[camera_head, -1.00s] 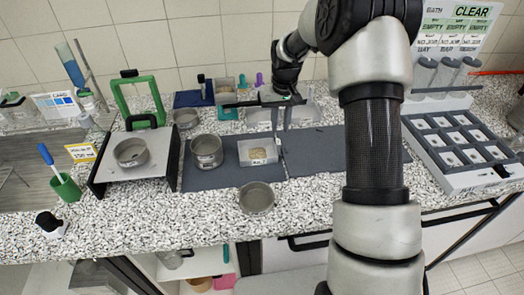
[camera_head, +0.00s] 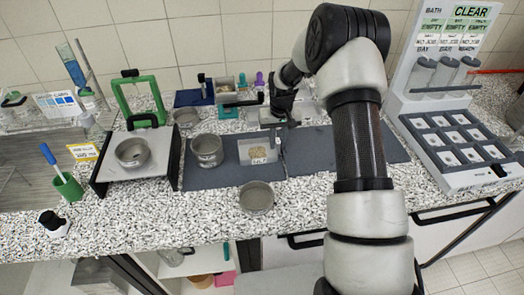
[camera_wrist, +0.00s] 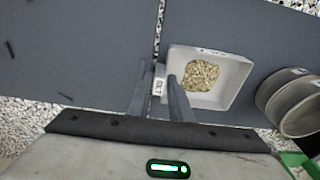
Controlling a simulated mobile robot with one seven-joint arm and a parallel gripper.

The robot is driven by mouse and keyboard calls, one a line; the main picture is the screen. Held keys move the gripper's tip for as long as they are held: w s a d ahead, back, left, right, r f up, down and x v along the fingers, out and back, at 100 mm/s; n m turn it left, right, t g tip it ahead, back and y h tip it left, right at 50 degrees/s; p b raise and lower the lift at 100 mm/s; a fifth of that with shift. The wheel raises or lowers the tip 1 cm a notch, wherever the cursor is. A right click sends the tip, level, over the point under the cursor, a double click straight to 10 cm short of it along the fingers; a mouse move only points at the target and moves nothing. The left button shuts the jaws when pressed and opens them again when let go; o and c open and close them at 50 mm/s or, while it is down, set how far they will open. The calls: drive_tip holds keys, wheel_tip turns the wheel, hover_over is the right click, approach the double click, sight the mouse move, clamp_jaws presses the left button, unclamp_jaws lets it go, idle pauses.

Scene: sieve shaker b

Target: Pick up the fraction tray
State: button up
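The fraction tray is a small white square tray (camera_head: 244,155) with tan grains in it and a label on its front. It sits on the dark mat, and the wrist view shows it from above (camera_wrist: 233,84). A small white tab (camera_wrist: 160,80) with dark marks sticks out from its side. My gripper (camera_wrist: 157,76) points down beside the tray, with one finger on each side of this tab. The fingers are apart; whether they touch the tab is hard to tell. In the head view my gripper (camera_head: 283,155) is at the tray's right side.
A round metal sieve (camera_head: 207,150) stands left of the tray, and a metal pan (camera_head: 257,197) stands in front. A grey rack with compartments (camera_head: 460,185) is at the right. The dark mat (camera_head: 320,150) right of the tray is clear.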

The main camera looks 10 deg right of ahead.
clamp_jaws()
drive_tip(key=shift+r, duration=0.1)
